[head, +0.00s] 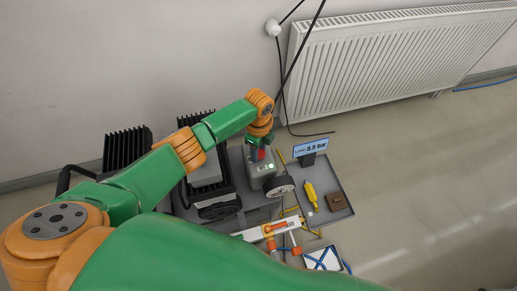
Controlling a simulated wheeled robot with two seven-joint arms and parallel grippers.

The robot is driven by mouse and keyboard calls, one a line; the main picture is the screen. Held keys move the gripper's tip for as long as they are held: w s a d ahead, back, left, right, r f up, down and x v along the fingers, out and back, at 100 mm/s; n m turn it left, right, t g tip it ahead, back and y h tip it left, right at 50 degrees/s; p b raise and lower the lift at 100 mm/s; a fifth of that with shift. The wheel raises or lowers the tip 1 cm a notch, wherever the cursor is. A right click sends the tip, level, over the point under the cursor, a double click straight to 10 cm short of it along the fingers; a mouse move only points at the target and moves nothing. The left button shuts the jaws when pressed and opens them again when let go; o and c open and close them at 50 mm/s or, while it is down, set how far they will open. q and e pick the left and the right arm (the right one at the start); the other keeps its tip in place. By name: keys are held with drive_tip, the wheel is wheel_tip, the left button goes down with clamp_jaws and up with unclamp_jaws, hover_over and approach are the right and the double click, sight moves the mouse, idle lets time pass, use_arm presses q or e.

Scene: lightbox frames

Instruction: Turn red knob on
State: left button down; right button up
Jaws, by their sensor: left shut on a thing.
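The red knob (258,155) sits on top of a small grey box (261,171) on the grey bench, near the middle of the head view. My left gripper (256,148) comes down onto it from above and is shut on it. The dark fingers hide part of the knob, so I cannot tell its exact turn angle. A small green light (271,166) shows on the box. A blue display (310,147) to the right of the box reads about 5.0 bar.
A round black-and-white gauge or wheel (279,186) is in front of the box. A yellow tool (311,195) and a brown block (336,202) lie to the right. Black finned units (127,149) stand at left. A black cable hangs behind the gripper. A white radiator (390,60) is on the wall.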

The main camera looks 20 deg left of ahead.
sight(259, 153)
use_arm(q)
drive_tip(key=shift+c, duration=1.8)
unclamp_jaws()
drive_tip(key=shift+d, duration=0.1)
wheel_tip(259, 153, up, 7)
drive_tip(key=shift+r+p, duration=0.1)
drive_tip(key=shift+p, duration=1.05)
